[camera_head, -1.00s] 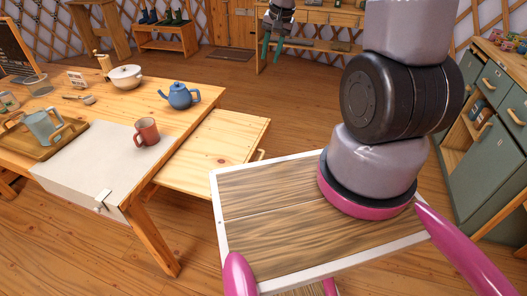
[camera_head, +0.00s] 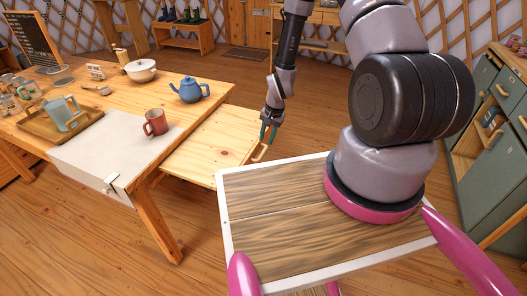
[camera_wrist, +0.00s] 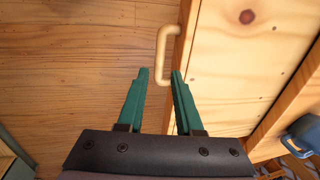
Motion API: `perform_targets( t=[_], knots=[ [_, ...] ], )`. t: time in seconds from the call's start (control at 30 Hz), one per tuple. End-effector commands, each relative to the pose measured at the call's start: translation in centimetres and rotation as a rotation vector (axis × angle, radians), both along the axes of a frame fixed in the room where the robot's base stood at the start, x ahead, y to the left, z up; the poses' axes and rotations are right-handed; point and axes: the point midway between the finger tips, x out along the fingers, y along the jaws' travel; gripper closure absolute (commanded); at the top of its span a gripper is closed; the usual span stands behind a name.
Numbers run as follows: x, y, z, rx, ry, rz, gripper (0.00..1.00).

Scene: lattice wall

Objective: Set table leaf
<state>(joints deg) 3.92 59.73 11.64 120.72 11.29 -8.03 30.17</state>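The table leaf (camera_head: 212,145) is a pale wooden panel extending from the right side of the wooden table (camera_head: 112,92). It seems to sit a little below the tabletop. Its light handle (camera_head: 261,152) is on its right outer edge. In the wrist view the handle (camera_wrist: 163,48) lies just beyond the fingertips, roughly in line with the gap between them, beside the leaf (camera_wrist: 235,50). My gripper (camera_head: 268,134) has green fingers, which also show in the wrist view (camera_wrist: 161,75). They are spread apart with nothing between them. I cannot tell whether a finger touches the leaf's edge.
A red mug (camera_head: 155,122) stands on the white cloth (camera_head: 95,155) near the leaf. Green cabinets (camera_head: 495,125) stand at right. Floor beside the leaf is clear.

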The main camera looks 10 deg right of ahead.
Motion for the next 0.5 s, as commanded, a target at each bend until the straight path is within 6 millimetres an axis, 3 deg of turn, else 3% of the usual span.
perform_targets(
  t=[0.2, 0.5],
  knots=[
    [0.4, 0.7, -4.3, 0.0, 0.004, 0.001, 0.65],
    [0.9, 1.2, -7.4, 0.0, 0.0, 0.001, 0.65]
  ],
)
